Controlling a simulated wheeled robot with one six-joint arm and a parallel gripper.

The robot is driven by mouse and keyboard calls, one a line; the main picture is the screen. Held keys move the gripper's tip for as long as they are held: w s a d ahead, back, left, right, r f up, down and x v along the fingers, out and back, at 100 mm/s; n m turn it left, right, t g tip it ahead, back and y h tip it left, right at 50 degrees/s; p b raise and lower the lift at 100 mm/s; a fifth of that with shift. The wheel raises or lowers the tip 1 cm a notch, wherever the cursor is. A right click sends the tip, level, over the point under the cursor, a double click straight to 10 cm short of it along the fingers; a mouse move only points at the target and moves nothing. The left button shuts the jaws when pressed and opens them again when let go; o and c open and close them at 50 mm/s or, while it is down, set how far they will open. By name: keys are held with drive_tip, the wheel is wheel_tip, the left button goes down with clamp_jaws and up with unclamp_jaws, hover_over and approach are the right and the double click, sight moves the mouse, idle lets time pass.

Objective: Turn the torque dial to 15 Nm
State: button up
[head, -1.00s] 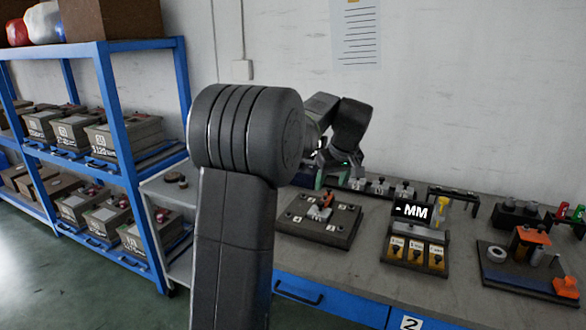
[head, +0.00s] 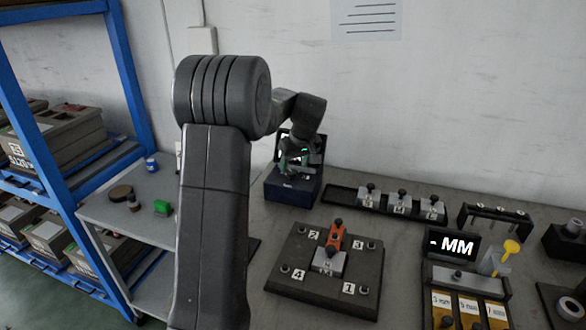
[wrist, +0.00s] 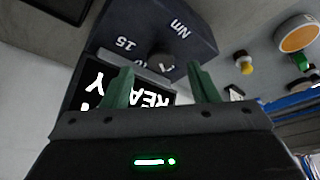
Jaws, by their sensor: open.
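The torque unit is a dark blue box (head: 290,192) at the back of the bench, left of centre in the head view. In the wrist view its sloping face (wrist: 160,27) carries the marks "15" and "Nm". A small dark dial (wrist: 160,62) sits on that face, with another number partly hidden beside it. A black screen (wrist: 100,95) with white "READY" text is partly covered by my gripper. My gripper (wrist: 162,85) is open, its two green fingers apart, with the dial ahead between the fingertips. I see no contact. In the head view my arm partly hides the box.
A dark fixture plate (head: 325,282) with numbered posts lies in front. A black tray (head: 345,200) with several small blocks is right of the box. A black display (head: 455,246) stands at right. A blue shelf rack (head: 125,75) is at left.

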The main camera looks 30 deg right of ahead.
sight(292, 175)
drive_tip(key=shift+x, duration=1.5)
drive_tip(key=shift+c, duration=0.4)
drive_tip(key=c, duration=0.9)
